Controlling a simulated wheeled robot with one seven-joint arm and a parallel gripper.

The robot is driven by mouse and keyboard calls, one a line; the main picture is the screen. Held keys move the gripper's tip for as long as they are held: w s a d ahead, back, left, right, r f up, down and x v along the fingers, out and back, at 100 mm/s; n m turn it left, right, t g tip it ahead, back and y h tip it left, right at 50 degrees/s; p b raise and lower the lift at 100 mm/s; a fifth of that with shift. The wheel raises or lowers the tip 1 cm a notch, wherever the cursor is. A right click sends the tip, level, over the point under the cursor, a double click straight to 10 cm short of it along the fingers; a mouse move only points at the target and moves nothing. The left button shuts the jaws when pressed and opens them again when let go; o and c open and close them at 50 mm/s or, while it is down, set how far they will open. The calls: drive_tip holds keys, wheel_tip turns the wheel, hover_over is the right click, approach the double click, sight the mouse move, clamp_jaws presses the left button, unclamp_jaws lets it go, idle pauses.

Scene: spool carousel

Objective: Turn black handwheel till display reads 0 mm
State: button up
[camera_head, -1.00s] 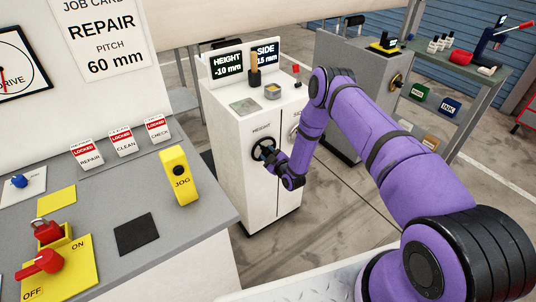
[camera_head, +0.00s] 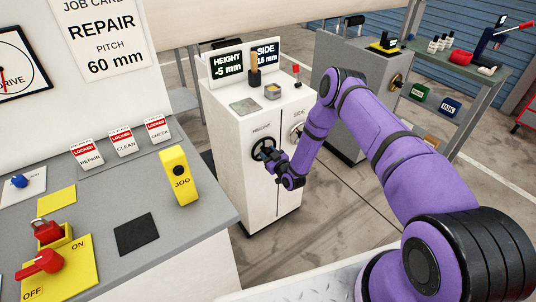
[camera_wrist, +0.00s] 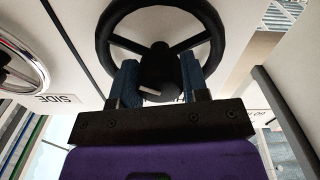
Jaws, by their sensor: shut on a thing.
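The black handwheel (camera_head: 263,149) is on the front of the white cabinet (camera_head: 266,189), under the label HEIGHT. In the wrist view the handwheel (camera_wrist: 160,30) fills the top, with its rim, spokes and hub showing. My gripper (camera_wrist: 160,84) is shut on the handwheel's hub, one blue finger on each side of it. In the head view my gripper (camera_head: 275,160) is at the wheel and hides part of it. The HEIGHT display (camera_head: 227,65) on top of the cabinet reads -5 mm.
A SIDE display (camera_head: 265,55), partly hidden, stands beside the HEIGHT one. A silver handwheel (camera_head: 297,132) sits right of the black one; it shows at the left in the wrist view (camera_wrist: 30,60). A grey bench (camera_head: 200,208) with a yellow JOG box (camera_head: 180,180) stands at the left.

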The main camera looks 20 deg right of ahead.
drive_tip(key=m, duration=0.5)
drive_tip(key=shift+m, duration=2.5)
drive_tip(key=o, duration=0.9)
drive_tip(key=shift+s, duration=0.1)
drive_tip(key=v, duration=1)
drive_tip(key=shift+s+d, duration=0.15)
drive_tip(key=shift+s, duration=0.2)
